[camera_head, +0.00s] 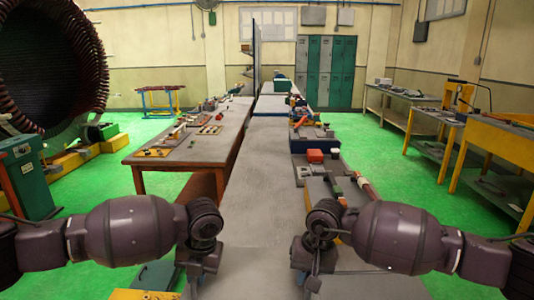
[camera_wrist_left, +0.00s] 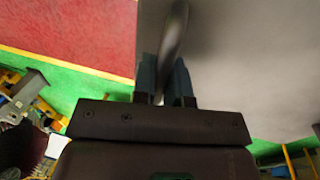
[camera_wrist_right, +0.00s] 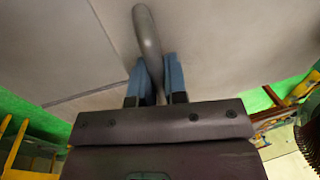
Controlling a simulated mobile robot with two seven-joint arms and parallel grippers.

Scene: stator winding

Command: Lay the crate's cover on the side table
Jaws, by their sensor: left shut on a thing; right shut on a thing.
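The cover shows as a flat grey panel (camera_head: 250,288) at the bottom edge of the head view, between my two grippers. Most of it is out of that view. My left gripper (camera_head: 197,284) is shut on a dark, curved handle (camera_wrist_left: 174,35), with its two fingers (camera_wrist_left: 165,88) on either side of it. My right gripper (camera_head: 306,284) is shut on a grey, curved handle (camera_wrist_right: 148,40), between its fingers (camera_wrist_right: 155,85). Broad grey surfaces fill much of both wrist views. I cannot tell the crate or the side table for certain.
A long grey bench (camera_head: 262,165) runs straight ahead with a clear middle. A brown table (camera_head: 150,167) with parts stands left. Yellow workbenches (camera_head: 505,145) stand right. Green floor (camera_head: 400,180) lies between.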

